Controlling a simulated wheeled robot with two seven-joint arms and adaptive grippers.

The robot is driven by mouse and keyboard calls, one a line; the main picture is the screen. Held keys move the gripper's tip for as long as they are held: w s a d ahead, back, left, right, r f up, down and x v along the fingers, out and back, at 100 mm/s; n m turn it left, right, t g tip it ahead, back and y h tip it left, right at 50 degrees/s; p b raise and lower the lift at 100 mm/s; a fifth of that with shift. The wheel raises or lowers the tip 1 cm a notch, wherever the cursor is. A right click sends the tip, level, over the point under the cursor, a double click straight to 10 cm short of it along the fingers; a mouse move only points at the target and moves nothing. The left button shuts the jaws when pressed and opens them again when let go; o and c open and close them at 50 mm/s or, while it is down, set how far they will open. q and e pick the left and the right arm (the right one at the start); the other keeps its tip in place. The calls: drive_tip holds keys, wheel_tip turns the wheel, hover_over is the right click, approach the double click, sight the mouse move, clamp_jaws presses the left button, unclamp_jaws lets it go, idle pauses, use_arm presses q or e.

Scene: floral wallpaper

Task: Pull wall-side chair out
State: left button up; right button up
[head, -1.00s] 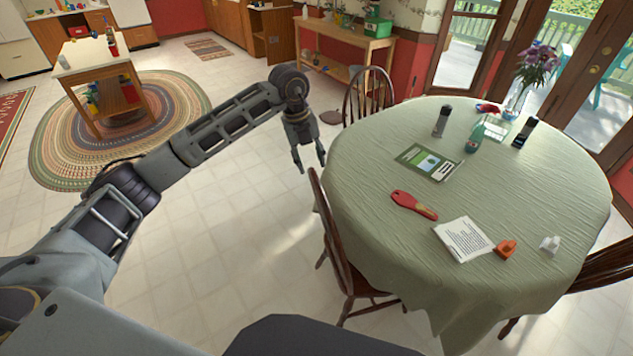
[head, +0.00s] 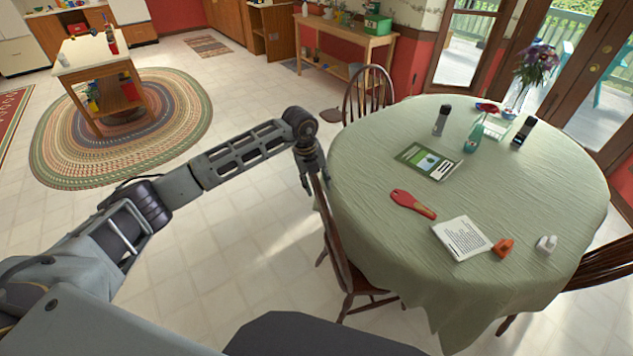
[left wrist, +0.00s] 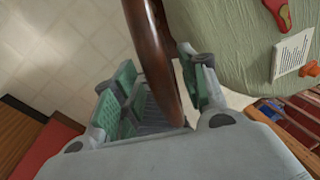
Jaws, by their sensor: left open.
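A dark brown wooden chair (head: 341,250) stands at the near left side of the round table, its seat partly under the cloth. Another wooden chair (head: 368,88) stands at the far left of the table, towards the red wall. A third chair (head: 606,268) is cut off at the right edge. My left gripper (head: 313,182) is at the top of the near-left chair's back. In the left wrist view, it is open with green-padded fingers on either side of the chair's back rail (left wrist: 150,50). Firm contact cannot be told. My right gripper is out of view.
The table (head: 365,215) has a green cloth and holds a booklet, a red-handled item, paper, bottles and a flower vase. A kitchen cart (head: 92,55) stands on a braided rug (head: 60,150). Tiled floor (head: 225,240) left of the near chair is clear.

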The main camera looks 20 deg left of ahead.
use_arm(q)
clamp_jaws()
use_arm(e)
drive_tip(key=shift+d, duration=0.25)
